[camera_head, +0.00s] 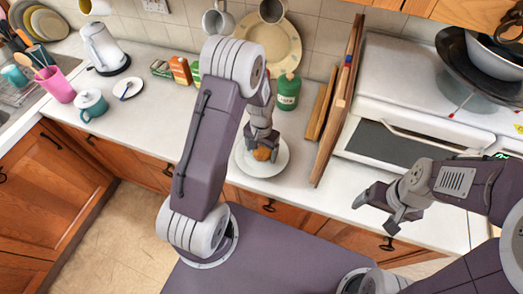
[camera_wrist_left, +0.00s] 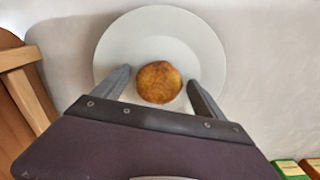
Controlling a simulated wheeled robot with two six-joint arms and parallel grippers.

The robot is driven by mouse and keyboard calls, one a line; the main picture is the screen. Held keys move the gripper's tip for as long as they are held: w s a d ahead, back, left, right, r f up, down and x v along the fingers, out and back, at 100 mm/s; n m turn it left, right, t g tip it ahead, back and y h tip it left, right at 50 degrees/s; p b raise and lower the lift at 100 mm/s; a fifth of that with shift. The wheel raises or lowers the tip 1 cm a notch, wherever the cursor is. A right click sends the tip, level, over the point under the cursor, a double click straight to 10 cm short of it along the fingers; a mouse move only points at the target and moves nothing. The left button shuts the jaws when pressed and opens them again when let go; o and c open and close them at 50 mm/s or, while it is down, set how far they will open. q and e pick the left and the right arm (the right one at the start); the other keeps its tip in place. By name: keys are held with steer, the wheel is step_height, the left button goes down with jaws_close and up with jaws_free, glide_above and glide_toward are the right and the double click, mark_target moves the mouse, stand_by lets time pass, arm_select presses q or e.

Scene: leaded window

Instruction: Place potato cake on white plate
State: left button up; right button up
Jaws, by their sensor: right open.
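The round golden-brown potato cake (camera_head: 262,154) is over the white plate (camera_head: 270,172) on the counter and appears to rest on it. In the left wrist view the cake (camera_wrist_left: 158,84) is near the middle of the plate (camera_wrist_left: 120,45), toward the gripper's side. My left gripper (camera_head: 262,146) is right above the cake, pointing down. In the left wrist view its fingers (camera_wrist_left: 157,81) stand spread on either side of the cake, with a gap on each side. My right gripper (camera_head: 375,214) is open and empty, in front of the counter's edge at the right.
A green jar (camera_head: 287,92) stands behind the plate. Wooden boards (camera_head: 340,100) lean upright to its right, beside the stove (camera_head: 420,140). Food boxes (camera_head: 180,70), a kettle (camera_head: 103,48), a teal mug (camera_head: 90,104) and a pink cup (camera_head: 55,86) stand at the left.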

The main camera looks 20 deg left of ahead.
mark_target(261, 153)
arm_select(q)
steer(key=shift+r, duration=0.25)
steer(key=shift+w+r, duration=0.1)
steer(key=shift+r, duration=0.25)
step_height(261, 153, up, 11)
steer(key=s+d+f+n+t+b, duration=0.1)
steer(key=s+d+f+b, duration=0.1)
steer(key=s, duration=1)
steer(key=shift+s+f+n, duration=0.15)
steer(key=shift+s+n, duration=0.15)
steer(key=shift+d, duration=0.1)
